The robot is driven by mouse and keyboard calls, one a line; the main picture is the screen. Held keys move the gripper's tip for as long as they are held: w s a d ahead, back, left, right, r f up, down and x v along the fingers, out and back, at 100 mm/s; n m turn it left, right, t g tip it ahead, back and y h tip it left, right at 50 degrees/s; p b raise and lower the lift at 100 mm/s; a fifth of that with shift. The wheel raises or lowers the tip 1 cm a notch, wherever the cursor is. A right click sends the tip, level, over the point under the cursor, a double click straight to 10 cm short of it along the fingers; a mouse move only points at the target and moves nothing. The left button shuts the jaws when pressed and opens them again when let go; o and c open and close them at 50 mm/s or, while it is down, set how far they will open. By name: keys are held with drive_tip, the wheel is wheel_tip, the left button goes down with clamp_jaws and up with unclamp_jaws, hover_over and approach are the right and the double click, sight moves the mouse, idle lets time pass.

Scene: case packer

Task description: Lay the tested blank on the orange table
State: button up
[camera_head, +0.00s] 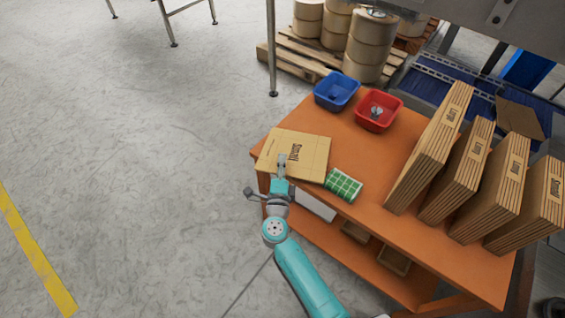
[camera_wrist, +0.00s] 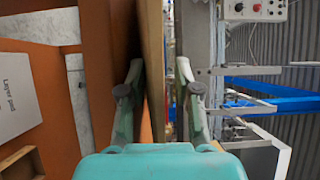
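The tan cardboard blank (camera_head: 312,150), marked "Small", lies about flat at the left end of the orange table (camera_head: 372,190). My gripper (camera_head: 282,165) is at the blank's near edge, reaching in from the front. In the wrist view the blank (camera_wrist: 152,60) shows nearly edge-on as a tan strip between my fingers. The fingers of my gripper (camera_wrist: 160,85) stand apart, with a gap visible on the right side of the strip. I cannot tell whether the left finger touches it.
A green-and-white packet (camera_head: 343,184) lies right of the blank. Blue (camera_head: 337,91) and red (camera_head: 378,110) bins stand behind. Several upright stacks of blanks (camera_head: 430,150) fill the table's right side. The floor left of the table is clear.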

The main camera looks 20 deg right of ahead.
drive_tip(key=v, duration=1.1)
drive_tip(key=s+d+r+n+t+y, duration=0.1)
drive_tip(key=s+d+r+n, duration=0.1)
drive_tip(key=s+d+n, duration=0.35)
drive_tip(key=s+d+r+n+t+y, duration=0.2)
drive_tip(key=s, duration=0.7)
drive_tip(key=s+r+n+g+y, duration=0.2)
drive_tip(key=s+n, duration=0.5)
drive_tip(key=s, duration=0.4)
drive_tip(key=s+r+n+g+y, duration=0.1)
drive_tip(key=s+r+n+g, duration=0.2)
drive_tip(key=s+n, duration=0.4)
drive_tip(key=s+r, duration=0.1)
drive_tip(key=s, duration=0.4)
drive_tip(key=shift+s+a+r+n+y, duration=0.2)
drive_tip(key=shift+r+n+y, duration=0.1)
drive_tip(key=shift+n+y, duration=0.1)
